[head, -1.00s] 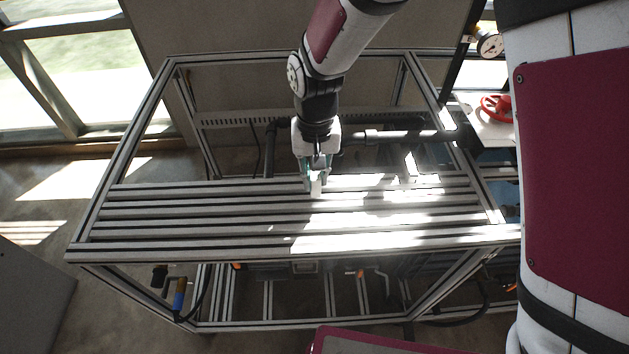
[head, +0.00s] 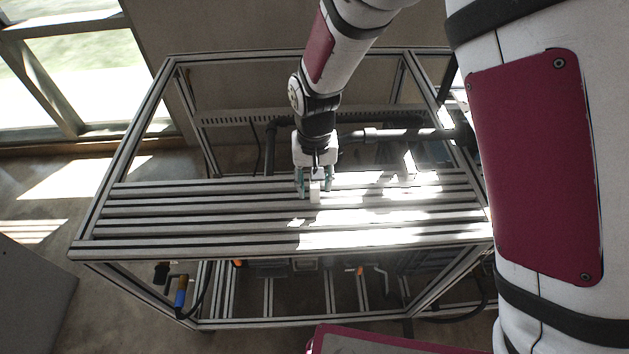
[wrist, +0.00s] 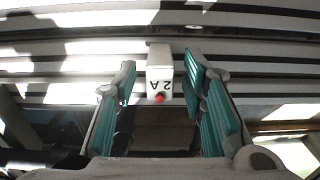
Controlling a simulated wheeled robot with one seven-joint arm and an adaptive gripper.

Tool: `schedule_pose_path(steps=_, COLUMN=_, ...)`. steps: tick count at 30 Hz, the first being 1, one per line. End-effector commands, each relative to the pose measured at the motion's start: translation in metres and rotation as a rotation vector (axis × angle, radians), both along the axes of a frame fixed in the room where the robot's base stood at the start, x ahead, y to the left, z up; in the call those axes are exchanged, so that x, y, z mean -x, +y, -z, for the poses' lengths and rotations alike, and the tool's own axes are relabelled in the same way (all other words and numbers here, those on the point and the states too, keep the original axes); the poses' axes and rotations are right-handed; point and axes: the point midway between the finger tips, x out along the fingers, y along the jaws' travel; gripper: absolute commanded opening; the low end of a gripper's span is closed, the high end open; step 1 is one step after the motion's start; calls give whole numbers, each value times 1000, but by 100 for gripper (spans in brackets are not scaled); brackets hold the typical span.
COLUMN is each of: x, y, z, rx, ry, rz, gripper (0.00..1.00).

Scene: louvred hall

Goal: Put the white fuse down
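The white fuse (head: 315,192) is a small white block standing on the slatted metal top (head: 200,205) of the frame bench. In the wrist view the fuse (wrist: 160,68) shows the marking "2 A", upside down, and a red round spot at its near end. My gripper (head: 314,190) is open around it, one teal-padded finger on each side. In the wrist view a gap shows between the fuse and each finger of my gripper (wrist: 159,82). The underside of the fuse is hidden.
The slats have open gaps between them, and bright sun patches cover the right part. The left part of the top (head: 140,215) is bare. A dark pipe (head: 400,135) runs behind the bench. Cables and a blue-handled part (head: 181,295) are below.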

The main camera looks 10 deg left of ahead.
Motion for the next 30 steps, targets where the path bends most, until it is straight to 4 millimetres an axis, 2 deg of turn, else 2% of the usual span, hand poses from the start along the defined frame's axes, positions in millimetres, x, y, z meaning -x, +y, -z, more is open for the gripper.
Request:
schedule_pose_path(steps=5, x=-1, y=0, z=-5, rx=-1, ry=-2, rz=0, gripper=38)
schedule_pose_path(steps=8, x=-1, y=1, z=-17, rx=-3, ry=-3, rz=-1, gripper=38)
schedule_pose_path(steps=21, x=-1, y=1, z=-100, rx=-3, ry=-3, rz=-1, gripper=38)
schedule_pose_path(steps=25, x=-1, y=0, z=-114, rx=-1, ry=-2, rz=-1, gripper=38)
schedule_pose_path(steps=30, x=-1, y=0, z=-121, rx=0, ry=-1, rz=-1, gripper=38)
